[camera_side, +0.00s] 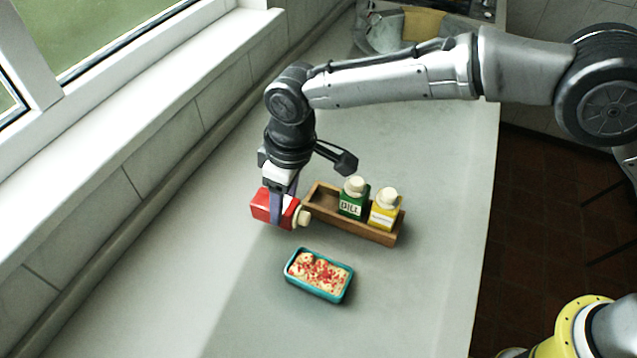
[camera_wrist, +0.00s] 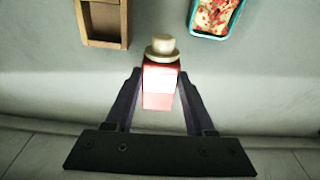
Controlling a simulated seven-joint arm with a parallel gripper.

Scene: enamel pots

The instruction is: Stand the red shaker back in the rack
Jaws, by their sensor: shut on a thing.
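The red shaker (camera_side: 262,206) lies tilted on its side in my gripper (camera_side: 282,208), its cream cap (camera_side: 302,216) pointing right. In the wrist view the red shaker (camera_wrist: 160,92) sits between the two dark fingers of my gripper (camera_wrist: 160,90), cap outward. The fingers are shut on its body. The rack's left part is empty. The rack's end (camera_wrist: 104,42) also shows in the wrist view. I cannot tell whether the shaker touches the counter.
A teal dish (camera_side: 318,290) of food with red bits stands in front of the rack; it also shows in the wrist view (camera_wrist: 192,22). A window wall (camera_side: 150,150) runs along the left. A sink (camera_side: 385,40) is at the back. The front counter is clear.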

